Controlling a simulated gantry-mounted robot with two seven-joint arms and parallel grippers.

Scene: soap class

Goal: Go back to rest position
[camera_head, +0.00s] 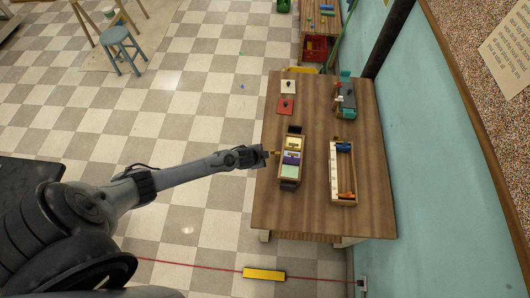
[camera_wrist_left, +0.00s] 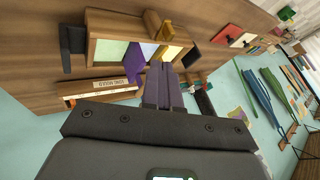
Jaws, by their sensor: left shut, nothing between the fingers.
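The same box (camera_wrist_left: 92,48) is just beyond the fingers in the wrist view. My right gripper is not in view.
A long wooden box (camera_head: 333,178) labelled as a mould stands right of the coloured one. A red square (camera_head: 285,107), a white square (camera_head: 288,87) and a dark tray (camera_head: 348,99) sit farther back. A wall (camera_head: 418,160) borders the table's right side. The table's near end is clear.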

